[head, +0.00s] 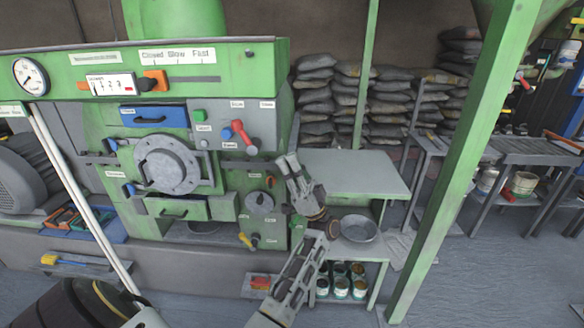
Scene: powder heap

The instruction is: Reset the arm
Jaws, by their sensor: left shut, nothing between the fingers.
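My left arm reaches up from the bottom middle of the head view. Its gripper (287,165) is at the upper end, in front of the right edge of the green and grey machine (228,163) and left of the pale green table top (355,172). The gripper is shut and holds nothing. Its fingers are small and partly blend with the machine behind. My right gripper does not show.
A metal bowl (359,229) stands on the lower surface beside the arm, with several cans (341,287) below. A green post (465,150) rises at the right. The machine has a red lever (243,134) and a round hatch (168,165). Sacks (318,100) are stacked behind.

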